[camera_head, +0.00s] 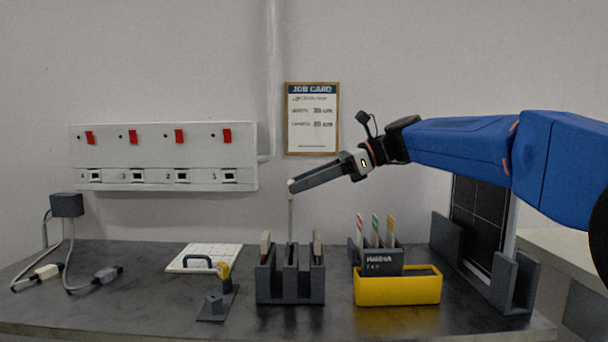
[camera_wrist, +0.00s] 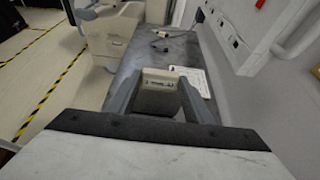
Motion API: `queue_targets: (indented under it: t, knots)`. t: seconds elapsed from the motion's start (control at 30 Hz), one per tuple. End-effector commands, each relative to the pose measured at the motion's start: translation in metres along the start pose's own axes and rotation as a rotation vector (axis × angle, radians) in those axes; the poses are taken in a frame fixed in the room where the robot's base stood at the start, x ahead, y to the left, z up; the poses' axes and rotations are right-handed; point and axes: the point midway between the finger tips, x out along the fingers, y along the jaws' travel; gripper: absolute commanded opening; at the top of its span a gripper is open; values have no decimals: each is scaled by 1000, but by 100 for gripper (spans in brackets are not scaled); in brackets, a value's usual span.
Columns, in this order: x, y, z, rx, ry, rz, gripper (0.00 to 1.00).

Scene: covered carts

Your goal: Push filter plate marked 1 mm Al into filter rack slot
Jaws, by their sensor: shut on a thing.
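My gripper (camera_head: 292,187) reaches in from the right, above the rack, in the head view. It is shut on a pale filter plate (camera_head: 291,215), seen edge-on and hanging upright. In the wrist view, the plate (camera_wrist: 158,84) shows between the two fingers, with small dark marking too small to read. The dark grey filter rack (camera_head: 290,297) stands on the bench below. The plate's lower end lines up with the rack's middle; I cannot tell whether it is inside a slot. Pale plates stand in the rack's left (camera_head: 265,245) and right (camera_head: 317,243) parts.
Right of the rack are a yellow bin (camera_head: 398,292) and a dark holder (camera_head: 383,262) with red, green and yellow-topped strips. Left are a small dark stand (camera_head: 217,305) and a white board (camera_head: 190,262). A dark panel (camera_head: 475,225) stands at the right.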

Motion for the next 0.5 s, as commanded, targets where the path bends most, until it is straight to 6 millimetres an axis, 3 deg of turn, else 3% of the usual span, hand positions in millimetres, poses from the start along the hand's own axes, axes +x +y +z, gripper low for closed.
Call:
queue_targets:
  t: [0.5]
  knots:
    - [12, 0, -27, 0, 0, 0, 21]
